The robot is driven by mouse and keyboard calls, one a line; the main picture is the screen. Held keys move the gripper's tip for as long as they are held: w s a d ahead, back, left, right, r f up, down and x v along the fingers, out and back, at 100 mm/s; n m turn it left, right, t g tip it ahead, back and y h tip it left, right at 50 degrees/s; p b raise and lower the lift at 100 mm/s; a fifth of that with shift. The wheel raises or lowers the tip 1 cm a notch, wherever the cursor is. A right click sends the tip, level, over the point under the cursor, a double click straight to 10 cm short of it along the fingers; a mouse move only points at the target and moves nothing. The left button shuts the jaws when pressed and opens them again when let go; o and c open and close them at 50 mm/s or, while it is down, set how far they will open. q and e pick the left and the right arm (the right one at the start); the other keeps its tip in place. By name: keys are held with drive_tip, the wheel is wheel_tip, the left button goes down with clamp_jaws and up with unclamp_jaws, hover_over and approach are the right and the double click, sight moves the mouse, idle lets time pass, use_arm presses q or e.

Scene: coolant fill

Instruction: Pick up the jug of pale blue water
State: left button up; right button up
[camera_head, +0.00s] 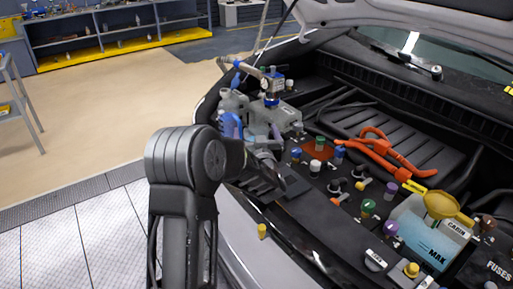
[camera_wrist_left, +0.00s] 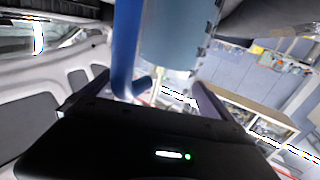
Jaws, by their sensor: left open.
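The jug shows by its blue handle (camera_head: 232,123) in the head view, at the car's near left edge, partly hidden behind my left wrist. My left gripper (camera_wrist_left: 152,90) is open, with one finger on each side of the handle's lower end. I cannot tell whether a finger touches it. In the head view, my left gripper (camera_head: 264,170) is dark and partly hidden by its wrist. My right gripper is not in view.
The open engine bay holds several coloured caps, orange cables (camera_head: 390,152), a pale blue tank (camera_head: 420,232) marked MAX and a yellow funnel (camera_head: 440,204). A grey unit with a blue-topped fitting (camera_head: 272,85) stands behind the jug.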

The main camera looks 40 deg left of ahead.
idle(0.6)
use_arm(q)
clamp_jaws()
idle(0.9)
